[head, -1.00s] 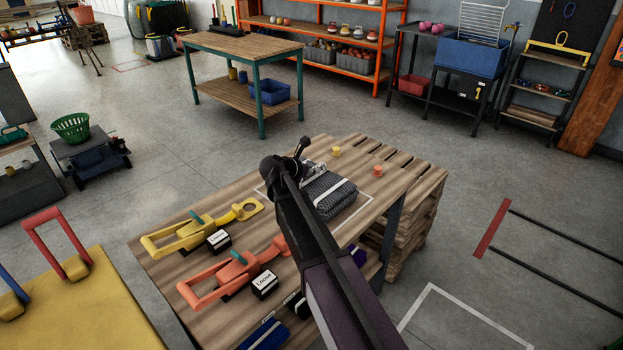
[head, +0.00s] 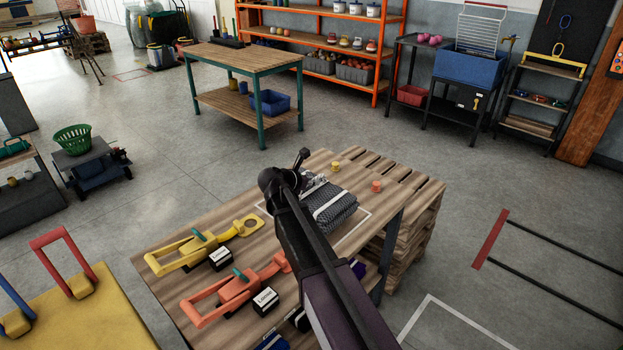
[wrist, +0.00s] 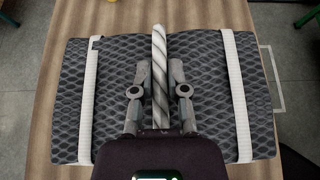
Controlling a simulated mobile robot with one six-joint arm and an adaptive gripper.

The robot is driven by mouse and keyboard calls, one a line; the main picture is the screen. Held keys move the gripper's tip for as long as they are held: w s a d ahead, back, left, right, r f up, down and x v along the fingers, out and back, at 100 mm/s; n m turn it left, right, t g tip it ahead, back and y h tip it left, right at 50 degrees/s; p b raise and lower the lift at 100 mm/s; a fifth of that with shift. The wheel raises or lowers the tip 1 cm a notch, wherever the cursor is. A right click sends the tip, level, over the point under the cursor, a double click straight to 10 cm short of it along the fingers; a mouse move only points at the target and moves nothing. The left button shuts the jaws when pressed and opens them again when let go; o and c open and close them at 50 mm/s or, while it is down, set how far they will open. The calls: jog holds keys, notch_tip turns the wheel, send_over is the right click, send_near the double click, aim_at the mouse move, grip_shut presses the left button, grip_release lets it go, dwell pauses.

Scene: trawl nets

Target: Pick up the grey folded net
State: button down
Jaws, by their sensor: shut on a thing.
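The grey folded net (head: 332,208) is a dark mesh bundle on the wooden table (head: 185,280), inside a white outline, partly hidden by my arm in the head view. In the wrist view the net (wrist: 205,105) fills most of the picture, with a white strap near each side. A grey twisted rope handle (wrist: 160,75) runs up the middle of it. My gripper (wrist: 160,90) is shut on this rope, with one finger on each side. In the head view my gripper (head: 312,182) is small and partly covered by the arm.
A yellow clamp-like tool (head: 200,248) and an orange one (head: 235,290) lie on the table left of my arm, by small labelled blocks. Small yellow (head: 336,166) and orange (head: 376,186) pegs stand beyond the net. A wooden pallet stack (head: 410,225) adjoins the table's right side.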

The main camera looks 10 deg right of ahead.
jog(key=s+a, duration=0.1)
jog(key=s, duration=0.3)
jog(key=s+a+r, duration=0.1)
jog(key=s, duration=0.4)
jog(key=s+a+p, duration=0.1)
jog(key=s, duration=0.3)
jog(key=shift+s+r, duration=0.2)
jog(key=shift+s, duration=0.15)
jog(key=shift+r, duration=0.1)
